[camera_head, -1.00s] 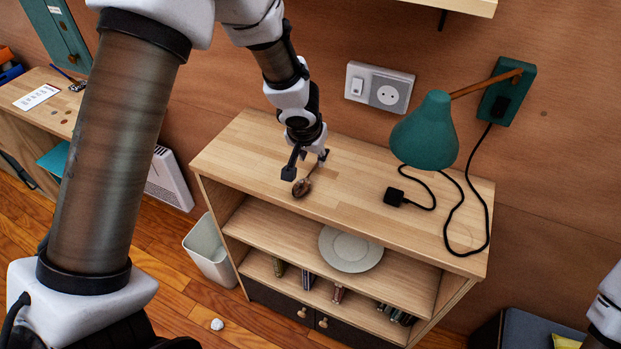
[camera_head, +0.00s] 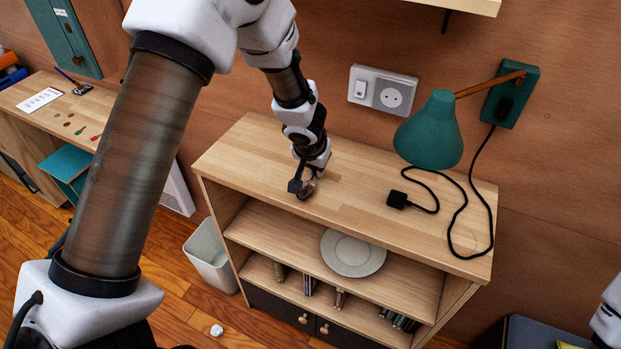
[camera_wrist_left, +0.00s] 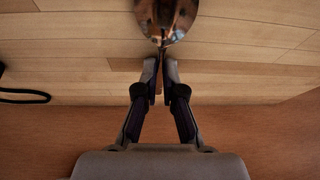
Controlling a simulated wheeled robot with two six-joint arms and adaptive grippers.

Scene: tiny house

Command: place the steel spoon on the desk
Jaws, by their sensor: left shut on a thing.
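The steel spoon (camera_head: 308,191) is at the top of the wooden shelf unit (camera_head: 250,150), near its front left edge; its bowl shows shiny in the left wrist view (camera_wrist_left: 166,18). My left gripper (camera_head: 304,182) is shut on the spoon's handle, with the bowl sticking out past the fingertips. I cannot tell whether the spoon still touches the wood. A wooden desk (camera_head: 35,115) stands at the far left, apart from the shelf unit. My right gripper is out of view; only part of my right arm shows at the right edge.
A green lamp (camera_head: 430,132) on the wall overhangs the unit's right half. A plate (camera_head: 352,253) is on the shelf below. A white bin (camera_head: 209,255) stands on the floor at the left.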

